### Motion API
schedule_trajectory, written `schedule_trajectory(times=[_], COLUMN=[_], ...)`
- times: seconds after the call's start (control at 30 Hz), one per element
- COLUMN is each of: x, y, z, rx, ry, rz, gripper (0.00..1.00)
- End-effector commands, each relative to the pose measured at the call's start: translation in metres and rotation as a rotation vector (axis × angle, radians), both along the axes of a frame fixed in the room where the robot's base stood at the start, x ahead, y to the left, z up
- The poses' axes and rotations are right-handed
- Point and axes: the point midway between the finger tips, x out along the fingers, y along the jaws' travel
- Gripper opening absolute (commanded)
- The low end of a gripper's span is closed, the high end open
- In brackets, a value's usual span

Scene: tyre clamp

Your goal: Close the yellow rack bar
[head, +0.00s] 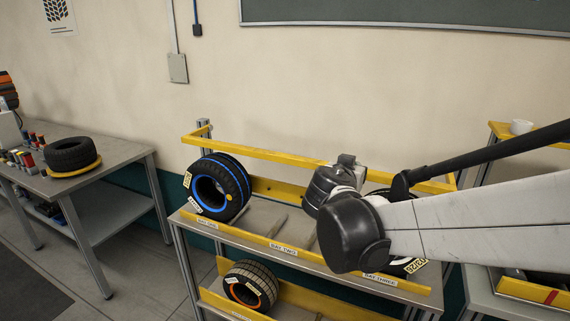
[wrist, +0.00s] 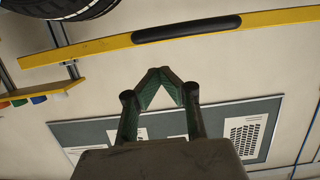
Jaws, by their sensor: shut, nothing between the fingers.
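The yellow rack bar (head: 285,155) runs along the back of the rack's upper level, above and behind the tyres in the head view. In the wrist view the yellow bar (wrist: 262,22) crosses the top, with a black grip (wrist: 187,28) on it. My gripper (wrist: 160,72) is shut and empty; its fingertips meet just below the bar in that picture, with a visible gap to it. In the head view my arm and wrist hide part of the bar's right side and the rack's right bay. The gripper's fingers cannot be made out there.
A blue-striped tyre (head: 219,187) stands in the rack's left bay; another is partly hidden behind my arm. An orange-marked tyre (head: 250,287) stands below. A workbench (head: 122,153) with a flat tyre (head: 70,154) is at left.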

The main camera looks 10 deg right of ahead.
Motion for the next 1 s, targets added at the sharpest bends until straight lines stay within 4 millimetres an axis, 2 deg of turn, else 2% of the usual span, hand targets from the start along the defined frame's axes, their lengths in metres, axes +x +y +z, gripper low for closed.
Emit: schedule_trajectory(times=[0.03,0.07,0.3,0.6,0.83,1.0], x=[-0.001,-0.002,-0.037,-0.066,-0.080,-0.109], y=[0.001,0.001,0.028,0.049,0.047,0.037], z=[0.012,0.016,-0.015,-0.036,-0.044,-0.060], rx=[0.000,0.000,0.000,-0.001,0.009,0.042], ry=[0.000,0.000,0.000,0.000,0.052,0.229], rz=[0.000,0.000,0.003,0.001,0.001,0.034], gripper=[0.00,0.00,0.00,0.00,0.00,0.00])
